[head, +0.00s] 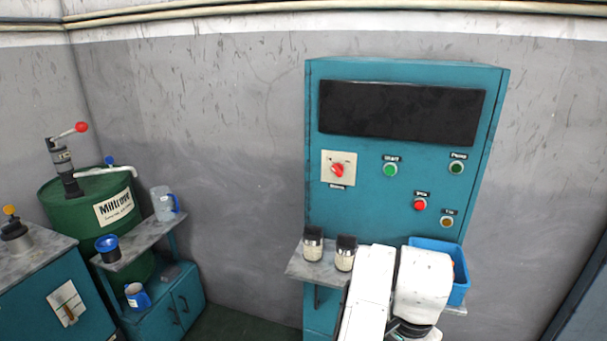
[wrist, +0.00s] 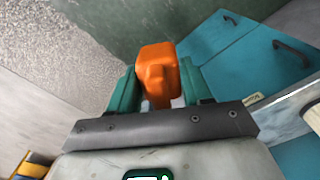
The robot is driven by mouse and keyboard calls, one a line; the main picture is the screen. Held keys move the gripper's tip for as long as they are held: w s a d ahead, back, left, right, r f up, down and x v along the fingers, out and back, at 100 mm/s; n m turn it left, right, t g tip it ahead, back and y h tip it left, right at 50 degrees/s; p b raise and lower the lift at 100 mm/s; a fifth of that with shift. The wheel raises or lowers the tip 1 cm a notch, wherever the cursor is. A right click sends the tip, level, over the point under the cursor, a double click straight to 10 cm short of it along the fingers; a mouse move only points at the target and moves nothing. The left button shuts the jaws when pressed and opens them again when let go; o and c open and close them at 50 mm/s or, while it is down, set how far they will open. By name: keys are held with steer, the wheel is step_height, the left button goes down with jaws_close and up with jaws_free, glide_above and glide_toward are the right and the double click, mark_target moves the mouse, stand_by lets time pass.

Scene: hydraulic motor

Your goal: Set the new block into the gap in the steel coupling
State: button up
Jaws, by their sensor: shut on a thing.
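An orange block (wrist: 158,72) shows in the wrist view between the two green fingers of my gripper (wrist: 158,84). The gripper is shut on it. The fingers cover the block's sides, and its lower end is partly hidden. In the head view my white arm reaches down at the bottom right, in front of the control cabinet's shelf. The gripper's fingers and the block are out of sight there. I cannot make out the steel coupling or its gap in either view.
A blue bin (head: 461,284) and two jars (head: 313,244) stand on the cabinet's shelf (head: 300,268), close to my arm. A green drum (head: 65,211), a jug (head: 163,204) and a side shelf (head: 140,240) are at left. A teal cupboard (wrist: 255,60) shows in the wrist view.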

steer(key=s+d+f+n, duration=0.1)
steer(key=s+f+n, duration=0.2)
steer(key=f+n, duration=0.2)
steer(key=s+d+f+n, duration=0.1)
steer(key=s+f+n, duration=0.3)
steer(key=f, duration=0.7)
steer(key=shift+s+d+f+n, duration=0.25)
steer(key=shift+f+n, duration=0.05)
steer(key=shift+n, duration=0.3)
steer(key=shift+a, duration=0.15)
